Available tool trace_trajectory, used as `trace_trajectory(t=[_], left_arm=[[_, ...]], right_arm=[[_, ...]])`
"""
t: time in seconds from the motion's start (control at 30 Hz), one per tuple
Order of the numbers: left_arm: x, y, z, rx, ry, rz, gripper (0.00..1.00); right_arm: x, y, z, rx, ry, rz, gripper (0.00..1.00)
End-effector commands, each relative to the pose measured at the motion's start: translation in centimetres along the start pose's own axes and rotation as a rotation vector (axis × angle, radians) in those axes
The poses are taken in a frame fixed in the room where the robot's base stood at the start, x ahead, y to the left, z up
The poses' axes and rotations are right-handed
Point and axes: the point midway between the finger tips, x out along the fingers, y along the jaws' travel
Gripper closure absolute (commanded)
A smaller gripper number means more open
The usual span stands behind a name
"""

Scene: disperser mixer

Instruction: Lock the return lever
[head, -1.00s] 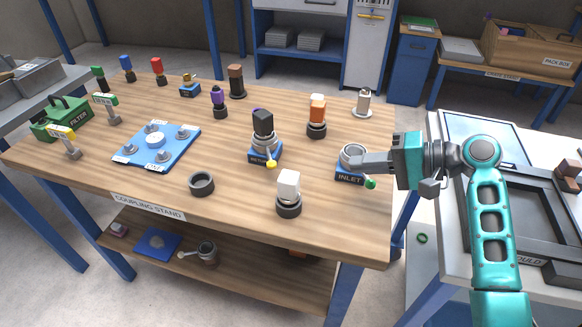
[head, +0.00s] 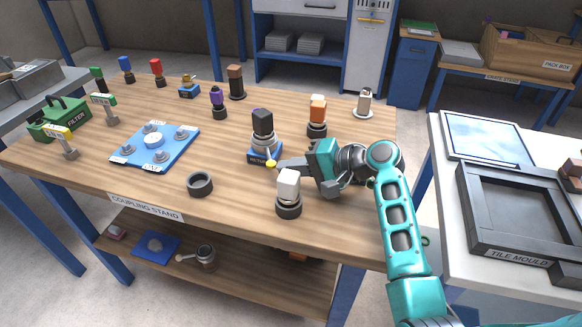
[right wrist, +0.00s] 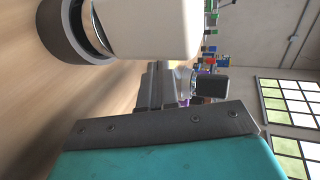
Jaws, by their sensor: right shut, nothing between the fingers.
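The return station is a blue base (head: 258,156) labelled RETURN, with a black-topped coupling (head: 263,124) standing upright in it. Its return lever ends in a yellow knob (head: 270,163) at the front right of the base. My right gripper (head: 281,164) is shut and empty, its fingertips right beside the yellow knob; I cannot tell whether they touch it. In the right wrist view the shut fingers (right wrist: 155,88) point toward the black coupling (right wrist: 209,87), and the knob is hidden. My left gripper is not in view.
A white-topped coupling (head: 288,187) stands close in front of my right gripper and looms large in the right wrist view (right wrist: 160,28). An orange-topped coupling (head: 317,112) stands behind. A loose dark ring (head: 200,184) and a blue plate (head: 184,146) lie to the left.

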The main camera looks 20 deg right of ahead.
Motion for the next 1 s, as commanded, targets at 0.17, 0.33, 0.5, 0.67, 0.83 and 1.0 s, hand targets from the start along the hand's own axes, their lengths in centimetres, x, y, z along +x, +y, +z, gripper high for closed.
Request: trace_trajectory(t=[0.17, 0.33, 0.5, 0.67, 0.83, 1.0], left_arm=[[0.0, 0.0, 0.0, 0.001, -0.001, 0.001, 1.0], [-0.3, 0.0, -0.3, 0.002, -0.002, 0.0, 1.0], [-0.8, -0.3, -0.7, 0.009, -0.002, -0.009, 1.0], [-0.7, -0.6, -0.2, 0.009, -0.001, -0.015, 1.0], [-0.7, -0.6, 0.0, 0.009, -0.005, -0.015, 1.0], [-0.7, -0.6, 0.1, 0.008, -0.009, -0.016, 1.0]], right_arm=[[0.0, 0.0, 0.0, 0.0, 0.0, 0.0, 1.0], [0.1, -0.3, 0.2, 0.001, 0.0, 0.0, 1.0], [0.7, -0.6, 1.1, 0.002, -0.001, 0.002, 1.0], [0.9, -0.4, 1.1, 0.001, 0.002, 0.0, 1.0], [0.9, -0.3, 1.1, 0.001, 0.002, 0.0, 1.0], [0.8, -0.3, 0.9, 0.0, 0.002, 0.001, 1.0]])
